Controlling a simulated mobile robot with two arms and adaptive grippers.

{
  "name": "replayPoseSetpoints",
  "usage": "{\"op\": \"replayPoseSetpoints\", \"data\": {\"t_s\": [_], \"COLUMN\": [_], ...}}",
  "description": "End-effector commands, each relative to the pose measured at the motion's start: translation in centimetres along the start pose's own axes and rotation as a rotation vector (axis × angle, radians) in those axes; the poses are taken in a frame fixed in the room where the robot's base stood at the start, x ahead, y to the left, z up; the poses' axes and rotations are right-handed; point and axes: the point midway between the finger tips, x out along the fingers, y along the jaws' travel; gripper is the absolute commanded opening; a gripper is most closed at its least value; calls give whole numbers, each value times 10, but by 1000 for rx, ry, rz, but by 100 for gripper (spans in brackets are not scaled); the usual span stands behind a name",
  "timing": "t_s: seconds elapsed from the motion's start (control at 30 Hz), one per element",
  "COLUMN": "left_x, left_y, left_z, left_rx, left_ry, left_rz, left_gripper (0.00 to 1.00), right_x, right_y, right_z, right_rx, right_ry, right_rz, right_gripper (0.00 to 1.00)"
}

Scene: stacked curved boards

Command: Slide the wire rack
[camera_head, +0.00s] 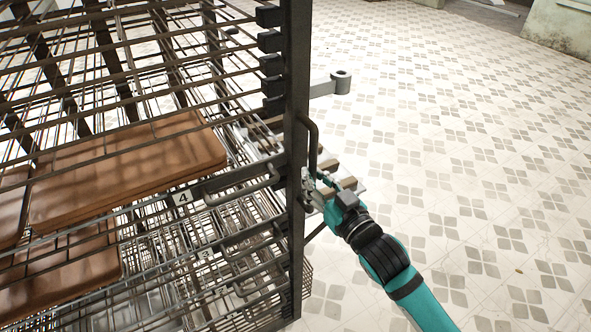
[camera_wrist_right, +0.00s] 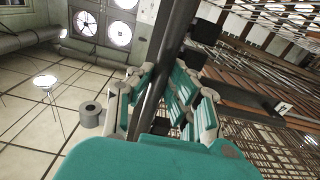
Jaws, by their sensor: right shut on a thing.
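The wire rack (camera_head: 297,75) is a tall dark metal frame with several wire shelves, filling the left half of the head view. A dark upright handle (camera_head: 311,135) stands out from its right corner post. My right gripper (camera_head: 318,183) is at the lower part of this handle, shut on it. In the right wrist view, my right gripper (camera_wrist_right: 160,95) has its teal and grey fingers on both sides of a dark bar of the rack (camera_wrist_right: 172,35). The exact finger contact is partly hidden. My left gripper is not in view.
Curved brown boards (camera_head: 130,170) lie on the rack's shelves, beside a number 4 label (camera_head: 182,198). A grey arm-like bar with a round end (camera_head: 341,82) sticks out behind the rack. The patterned tile floor (camera_head: 450,130) to the right is clear.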

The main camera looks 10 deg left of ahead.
Motion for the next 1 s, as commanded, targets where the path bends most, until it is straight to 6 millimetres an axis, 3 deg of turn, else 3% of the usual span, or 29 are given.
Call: {"op": "replayPoseSetpoints", "data": {"t_s": [0.27,1.0], "left_x": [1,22], "left_y": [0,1], "left_z": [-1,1], "left_rx": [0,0], "left_ry": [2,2], "left_rz": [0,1], "left_gripper": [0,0], "right_x": [9,99], "right_y": [0,0], "right_z": [1,-2], "right_rx": [0,-1], "right_ry": [-1,7], "right_rz": [1,0], "right_gripper": [0,0]}}
